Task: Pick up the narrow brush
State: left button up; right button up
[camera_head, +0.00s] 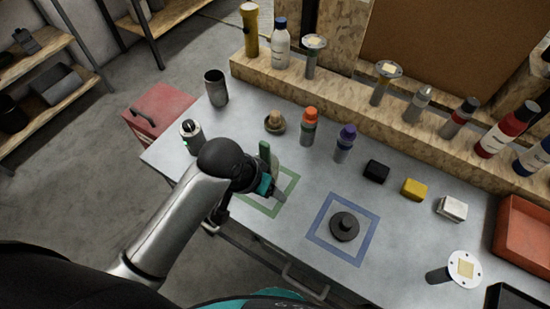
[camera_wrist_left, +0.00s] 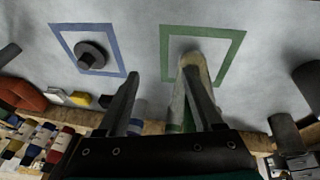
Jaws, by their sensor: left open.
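A narrow, upright item with a green part (camera_head: 264,152), which looks like the narrow brush, shows just behind my left gripper (camera_head: 270,188) at the green square outline (camera_head: 288,202). In the left wrist view a long item with a beige end (camera_wrist_left: 190,62) and a green part lies partly behind one finger. It appears to be the same item. My left gripper also shows in the left wrist view (camera_wrist_left: 162,82), with its fingers spread apart. I cannot tell whether the item is between the fingers or touches one. My right gripper is not in view.
A dark round piece (camera_head: 344,226) sits in the blue square outline (camera_head: 318,222). Orange-capped (camera_head: 309,127) and purple-capped (camera_head: 345,143) bottles stand behind. Black (camera_head: 376,171), yellow (camera_head: 414,189) and white (camera_head: 452,208) blocks lie right. A wooden ledge (camera_head: 350,108) lines the back.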

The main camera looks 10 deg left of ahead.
aim_at(265, 152)
pick_arm(q)
jog(key=w+d+r+m+p, duration=0.1)
jog(key=w+d+r, duration=0.3)
jog(key=r, duration=0.3)
jog(key=w+a+r+g+y+p, duration=0.1)
jog(key=w+a+r+y, duration=0.15)
jog(key=r, duration=0.35)
jog(key=w+a+r+g+y, duration=0.1)
jog(key=w+a+r+g, duration=0.15)
jog(key=r, duration=0.35)
jog(key=shift+t+h, duration=0.25)
jog(key=shift+t, duration=0.1)
jog(key=f, duration=0.6)
jog(key=s+a+f, duration=0.1)
jog(key=f, duration=0.3)
jog(key=shift+s+f, duration=0.15)
jog(key=shift+f, duration=2.55)
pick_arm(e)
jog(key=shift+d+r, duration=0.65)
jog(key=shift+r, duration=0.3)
pick_arm(q)
jog(key=shift+c, duration=0.2)
grip_shut()
